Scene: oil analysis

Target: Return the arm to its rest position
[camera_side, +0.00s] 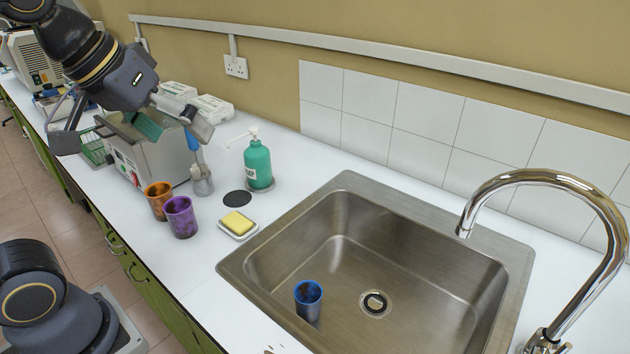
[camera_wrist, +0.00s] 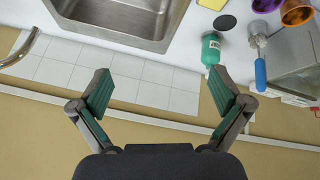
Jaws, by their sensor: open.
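My gripper (camera_wrist: 161,98) is open and empty in the wrist view, its two green-padded fingers spread wide with nothing between them. In the side view my gripper (camera_side: 172,122) hangs at the upper left, in front of the grey metal box, well above the counter. The wrist view looks over the tiled wall, with the sink at its top edge. My gripper appears clear of the things around it, though its exact distance from the blue-handled brush (camera_side: 201,172) is hard to tell.
A blue cup (camera_side: 308,301) stands in the steel sink (camera_side: 345,185). A purple cup (camera_side: 181,217), an orange cup (camera_side: 157,199), a yellow sponge (camera_side: 237,223) on a dish and a green pump bottle (camera_side: 258,163) stand left of it. The chrome faucet (camera_side: 545,180) arches at right.

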